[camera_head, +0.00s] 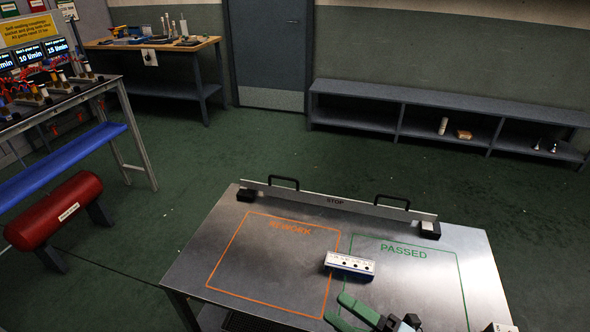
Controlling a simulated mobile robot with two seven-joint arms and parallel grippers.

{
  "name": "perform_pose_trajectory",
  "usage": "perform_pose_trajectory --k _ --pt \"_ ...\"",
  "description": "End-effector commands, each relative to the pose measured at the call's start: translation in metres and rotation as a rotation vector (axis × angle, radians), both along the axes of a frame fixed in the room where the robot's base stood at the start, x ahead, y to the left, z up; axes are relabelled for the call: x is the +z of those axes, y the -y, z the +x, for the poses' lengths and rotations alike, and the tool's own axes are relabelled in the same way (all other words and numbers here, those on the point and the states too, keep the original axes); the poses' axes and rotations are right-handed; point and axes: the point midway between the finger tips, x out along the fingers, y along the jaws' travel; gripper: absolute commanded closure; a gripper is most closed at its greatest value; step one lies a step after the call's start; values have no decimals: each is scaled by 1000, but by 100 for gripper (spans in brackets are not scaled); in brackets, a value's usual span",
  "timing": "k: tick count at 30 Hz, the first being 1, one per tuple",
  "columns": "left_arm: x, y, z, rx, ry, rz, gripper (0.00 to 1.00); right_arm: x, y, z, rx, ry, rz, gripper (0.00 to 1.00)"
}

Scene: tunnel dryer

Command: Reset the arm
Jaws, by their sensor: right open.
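My right gripper (334,307) shows at the bottom edge of the head view, with green fingers spread apart and nothing between them. It is over the front part of a metal table (190,278), a little below a small white and blue block (350,264) with dark round marks on its face. The block lies by the line between the orange REWORK outline and the green PASSED outline. The gripper and the block appear apart. The rest of my right arm is mostly cut off by the bottom edge. My left gripper is not in view.
A small white object (500,327) is at the front right. A red tank (55,211), a workbench (150,45) and a low shelf (400,93) stand beyond open green floor.

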Motion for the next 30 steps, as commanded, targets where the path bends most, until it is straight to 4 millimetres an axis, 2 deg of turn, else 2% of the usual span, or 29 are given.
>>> perform_pose_trajectory --k 1,4,7,9,12,15,18,21,24,30 --pt "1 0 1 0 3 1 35 -13 13 -1 -92 -142 104 35" --pt "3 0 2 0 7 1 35 -49 44 -4 -279 -426 299 35" --pt "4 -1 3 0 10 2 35 -98 74 -23 -465 -721 479 35" --pt "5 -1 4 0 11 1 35 -134 92 -46 -590 -920 590 35" --pt "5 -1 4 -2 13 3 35 -178 107 -86 -739 -1168 718 35" --pt "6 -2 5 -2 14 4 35 -210 113 -124 -853 -1361 813 35" --pt "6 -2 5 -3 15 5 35 -230 115 -154 -931 -1496 878 35" --pt "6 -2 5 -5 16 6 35 -240 115 -172 -973 -1573 914 35" --pt "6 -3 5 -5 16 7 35 -244 115 -179 -988 -1602 926 35" --pt "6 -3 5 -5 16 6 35 -244 115 -179 -989 -1605 928 35"
